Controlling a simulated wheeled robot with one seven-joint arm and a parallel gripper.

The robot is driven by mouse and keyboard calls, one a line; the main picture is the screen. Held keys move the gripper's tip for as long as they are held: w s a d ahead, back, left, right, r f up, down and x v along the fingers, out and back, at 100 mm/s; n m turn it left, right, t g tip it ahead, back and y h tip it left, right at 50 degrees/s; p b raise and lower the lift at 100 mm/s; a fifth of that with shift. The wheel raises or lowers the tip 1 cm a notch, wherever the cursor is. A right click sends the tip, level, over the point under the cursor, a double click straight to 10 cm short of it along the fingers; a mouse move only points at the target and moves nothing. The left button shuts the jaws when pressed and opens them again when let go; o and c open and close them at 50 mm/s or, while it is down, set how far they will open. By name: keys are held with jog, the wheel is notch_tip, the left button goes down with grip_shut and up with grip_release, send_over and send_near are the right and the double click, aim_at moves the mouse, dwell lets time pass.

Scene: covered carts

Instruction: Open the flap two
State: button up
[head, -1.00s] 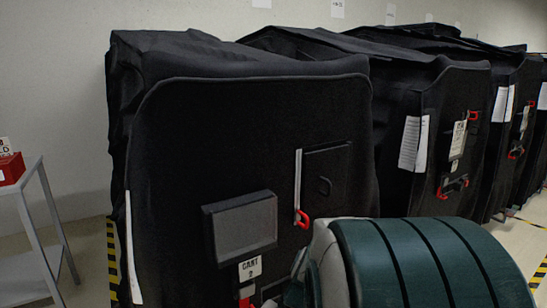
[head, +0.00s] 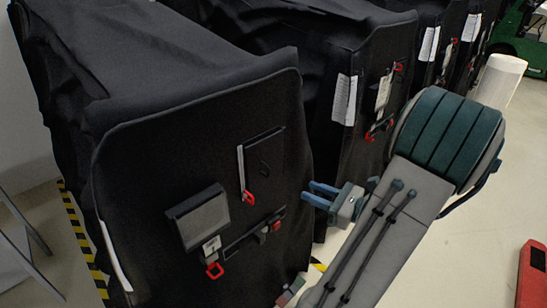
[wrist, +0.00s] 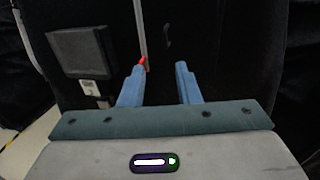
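The nearest cart wears a black cover (head: 130,160). On its front are a grey-faced raised panel (head: 200,217), a dark rectangular flap (head: 264,158) with a small D-shaped pull, and a pale vertical strip (head: 241,168) ending in a red tab (head: 249,197). The flap appears closed. Which part is flap two, I cannot tell. My gripper (head: 320,196) is open and empty to the right of the cart front, its fingers pointing left towards it. In the wrist view my gripper (wrist: 158,80) is spread before the cover, with the red tab (wrist: 143,63) just beyond the left fingertip.
A label (head: 211,246) with a red tag (head: 215,270) hangs below the panel, beside a dark slot (head: 250,235) with red at its end. A second covered cart (head: 335,130) stands close on the right. Open floor (head: 455,240) lies at right; a metal table (head: 20,255) stands left.

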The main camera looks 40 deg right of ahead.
jog(key=x, duration=1.3)
jog(key=shift+w+d+r, duration=0.3)
jog(key=shift+d, duration=0.05)
grip_shut()
